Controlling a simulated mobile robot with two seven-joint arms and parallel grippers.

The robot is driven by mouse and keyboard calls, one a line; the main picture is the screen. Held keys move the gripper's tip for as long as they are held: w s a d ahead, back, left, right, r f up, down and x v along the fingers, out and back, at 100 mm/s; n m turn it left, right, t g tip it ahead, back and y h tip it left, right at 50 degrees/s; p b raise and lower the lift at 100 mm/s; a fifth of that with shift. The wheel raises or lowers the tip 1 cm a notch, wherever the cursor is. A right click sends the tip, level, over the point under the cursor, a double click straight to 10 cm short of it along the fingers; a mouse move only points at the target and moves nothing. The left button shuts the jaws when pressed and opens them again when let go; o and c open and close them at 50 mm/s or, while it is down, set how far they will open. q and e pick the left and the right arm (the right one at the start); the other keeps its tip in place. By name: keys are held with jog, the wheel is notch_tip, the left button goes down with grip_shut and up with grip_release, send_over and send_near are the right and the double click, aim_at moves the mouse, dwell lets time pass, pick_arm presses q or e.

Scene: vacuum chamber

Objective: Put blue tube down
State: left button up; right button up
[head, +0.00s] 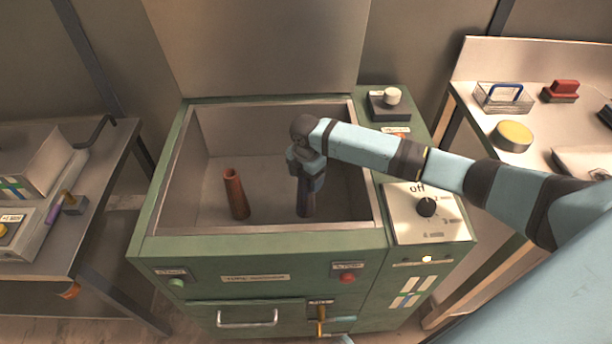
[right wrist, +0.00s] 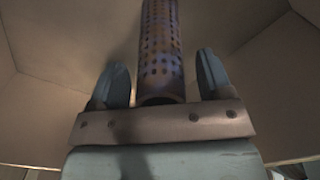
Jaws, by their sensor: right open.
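The blue tube (head: 306,198) looks dark purple-blue in the head view and stands roughly upright inside the open green chamber (head: 262,244), right of its middle. My right gripper (head: 306,180) reaches down into the chamber over the tube and hides its upper part. In the right wrist view the tube (right wrist: 162,45) is perforated with many small holes and lies between the two fingers of the right gripper (right wrist: 162,78). The fingers are open, with a gap on each side of the tube. My left gripper is not in view.
A reddish-brown tube (head: 236,194) stands in the chamber to the left. The raised lid (head: 258,45) is behind. A control panel with a knob (head: 426,207) is at the right. Side tables hold a tray (head: 504,98), a yellow round item (head: 513,135) and other items.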

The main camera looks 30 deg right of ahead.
notch_tip(320, 180, up, 12)
jog(key=p, duration=0.1)
jog(key=shift+r, duration=0.15)
dwell(0.6)
